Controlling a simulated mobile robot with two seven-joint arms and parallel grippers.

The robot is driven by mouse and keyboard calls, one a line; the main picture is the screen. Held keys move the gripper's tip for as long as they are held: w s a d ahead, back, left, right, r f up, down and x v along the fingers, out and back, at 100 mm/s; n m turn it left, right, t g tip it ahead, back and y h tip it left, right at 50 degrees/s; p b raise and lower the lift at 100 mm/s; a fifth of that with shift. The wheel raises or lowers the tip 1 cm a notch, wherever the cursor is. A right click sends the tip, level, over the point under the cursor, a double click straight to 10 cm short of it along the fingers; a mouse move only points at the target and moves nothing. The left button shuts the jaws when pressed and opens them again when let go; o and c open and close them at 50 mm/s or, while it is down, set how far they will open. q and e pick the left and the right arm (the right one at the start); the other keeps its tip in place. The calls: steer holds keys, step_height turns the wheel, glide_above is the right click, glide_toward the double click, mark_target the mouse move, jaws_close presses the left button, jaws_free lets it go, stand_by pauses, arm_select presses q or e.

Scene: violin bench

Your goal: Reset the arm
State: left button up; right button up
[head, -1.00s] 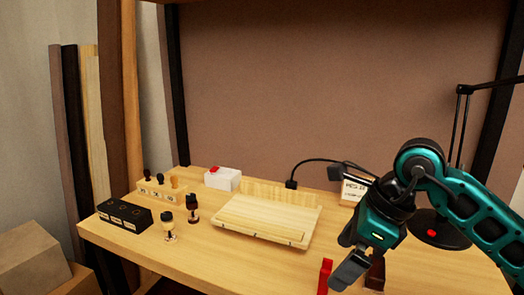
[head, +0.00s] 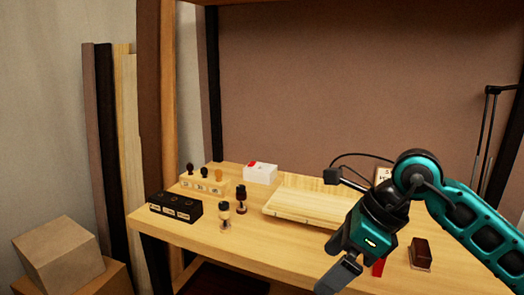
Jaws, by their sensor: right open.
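My right gripper (head: 337,262) is open, with nothing seen between its fingers. It hangs over the front part of the wooden bench (head: 262,258), in front of the pale wooden board (head: 292,206). My right arm comes in from the right edge and covers part of the bench's right side. My left gripper is out of view.
A black block (head: 174,207), a pale rack of pegs (head: 204,183), two loose pegs (head: 225,216) (head: 241,200) and a white box (head: 261,173) stand on the left. A dark red-brown block (head: 421,253) and a partly hidden red item (head: 378,268) lie right. Cardboard boxes (head: 62,256) stand left.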

steer(key=s+a+r+m+y, duration=0.4)
steer(key=s+a+m+y, duration=0.2)
steer(key=a+m+y, duration=0.7)
steer(key=w+d+f+m+t+h, duration=0.2)
steer(key=d+f+m+t+h, duration=0.5)
steer(key=m, duration=0.7)
steer(key=w+d+f+m+t+h, duration=0.2)
steer(key=d+f+m+t+h, duration=0.45)
steer(key=m, duration=0.65)
steer(key=s+d+f+m+g+h, duration=0.25)
steer(key=s+f+m, duration=0.5)
steer(key=f, duration=0.75)
arm_select(q)
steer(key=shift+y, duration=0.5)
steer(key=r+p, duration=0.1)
steer(key=p, duration=0.2)
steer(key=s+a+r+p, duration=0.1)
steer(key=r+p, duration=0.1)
steer(key=p, duration=0.1)
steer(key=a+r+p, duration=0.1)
steer(key=p, duration=0.1)
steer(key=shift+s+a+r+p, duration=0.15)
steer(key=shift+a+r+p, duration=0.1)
steer(key=shift+p, duration=0.15)
arm_select(e)
steer(key=s+d+r+g, duration=0.1)
steer(key=s+d+r, duration=0.2)
steer(key=s, duration=0.1)
steer(key=shift+d+r+g+h, duration=0.2)
steer(key=shift+g+h, duration=0.1)
